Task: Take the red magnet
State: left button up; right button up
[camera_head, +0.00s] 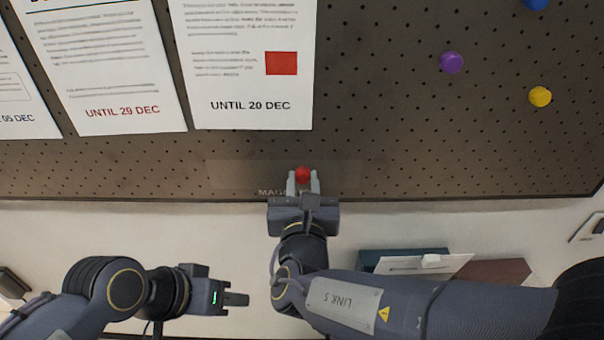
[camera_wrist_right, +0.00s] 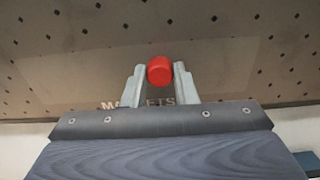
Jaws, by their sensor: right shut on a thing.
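The red magnet (camera_head: 303,174) is a small round knob at the lower part of the dark perforated board. In the right wrist view the red magnet (camera_wrist_right: 160,70) sits between the two fingertips. My right gripper (camera_head: 303,182) is shut on it, close to the board; I cannot tell whether the magnet still touches the board. The right gripper (camera_wrist_right: 160,82) partly covers the printed label behind it. My left gripper (camera_head: 237,299) is low on the left, away from the board, pointing right; its finger gap cannot be made out.
The perforated board (camera_head: 400,140) holds paper notices, such as the one reading "UNTIL 20 DEC" (camera_head: 250,85). A purple magnet (camera_head: 452,63), a yellow magnet (camera_head: 540,97) and a blue magnet (camera_head: 536,4) are at the upper right. A white paper (camera_head: 425,264) lies below, partly behind my right arm.

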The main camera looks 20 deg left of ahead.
aim_at(302, 180)
jog(key=shift+s, duration=0.15)
jog(key=shift+v, duration=1.35)
jog(key=v, duration=0.7)
